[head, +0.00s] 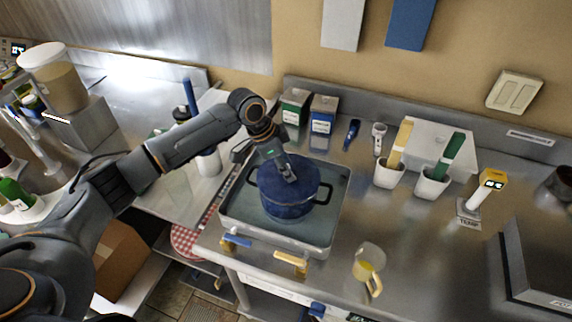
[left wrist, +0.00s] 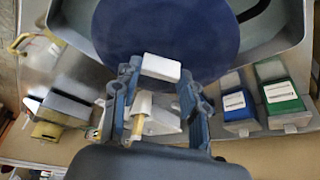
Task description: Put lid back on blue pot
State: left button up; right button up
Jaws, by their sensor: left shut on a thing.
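The blue pot (head: 287,212) stands in a shallow metal basin of water, its black side handles showing left and right. The blue lid (head: 305,175) is over the pot's mouth and roughly level; I cannot tell whether it rests fully on the rim. My left gripper (head: 289,176) comes down from above and is shut on the lid's handle. In the left wrist view the lid (left wrist: 165,35) fills the top middle, and its pale handle (left wrist: 161,68) is between the fingertips (left wrist: 158,72). The pot's inside is hidden. My right gripper is not in view.
The metal basin (head: 339,215) surrounds the pot. Green (head: 294,107) and blue (head: 322,114) boxes stand behind it. White holders with a tan-handled brush (head: 400,145) and a green-handled one (head: 452,150) stand right. A measuring jug (head: 368,262) is at the front right.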

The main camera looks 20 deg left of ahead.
pick_arm(q)
jog(key=o, duration=1.3)
jog(key=o, duration=0.5)
jog(key=shift+r, duration=0.1)
notch_tip(320, 180, up, 5)
jog(key=p, duration=0.5)
jog(key=shift+f, duration=0.2)
notch_tip(320, 180, up, 2)
jog(key=shift+r, duration=0.15)
